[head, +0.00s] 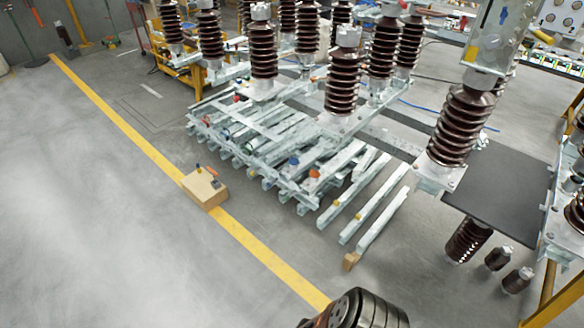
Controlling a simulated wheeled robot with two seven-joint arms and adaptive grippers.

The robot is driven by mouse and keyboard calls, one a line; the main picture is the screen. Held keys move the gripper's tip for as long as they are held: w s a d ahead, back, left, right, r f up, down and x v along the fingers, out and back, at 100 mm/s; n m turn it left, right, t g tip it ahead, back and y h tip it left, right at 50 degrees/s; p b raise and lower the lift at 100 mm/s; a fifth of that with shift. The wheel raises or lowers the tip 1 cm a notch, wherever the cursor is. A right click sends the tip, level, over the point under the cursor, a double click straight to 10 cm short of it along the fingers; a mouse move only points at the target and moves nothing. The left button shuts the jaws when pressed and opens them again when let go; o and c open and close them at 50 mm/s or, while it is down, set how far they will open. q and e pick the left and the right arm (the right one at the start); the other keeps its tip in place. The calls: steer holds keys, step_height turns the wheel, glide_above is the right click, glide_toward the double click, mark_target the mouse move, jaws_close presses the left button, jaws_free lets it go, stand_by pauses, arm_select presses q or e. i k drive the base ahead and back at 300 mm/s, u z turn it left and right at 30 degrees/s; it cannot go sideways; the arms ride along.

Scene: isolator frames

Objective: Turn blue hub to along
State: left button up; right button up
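A small blue-topped part (293,161), likely the blue hub, sits on the pale metal frames (262,150) stacked low on the floor in the middle of the head view. An orange-topped part (314,174) sits just to its right. The blue part is too small to tell which way it is turned. Neither of my grippers shows in the head view.
A cardboard box (205,188) with small tools on top stands on the yellow floor line (120,122). Tall brown ribbed insulators (342,80) rise behind the frames. A dark panel (500,187) is at right. Open grey floor (90,230) lies at left.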

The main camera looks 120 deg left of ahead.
mark_target(293, 162)
steer(key=u, duration=3.75)
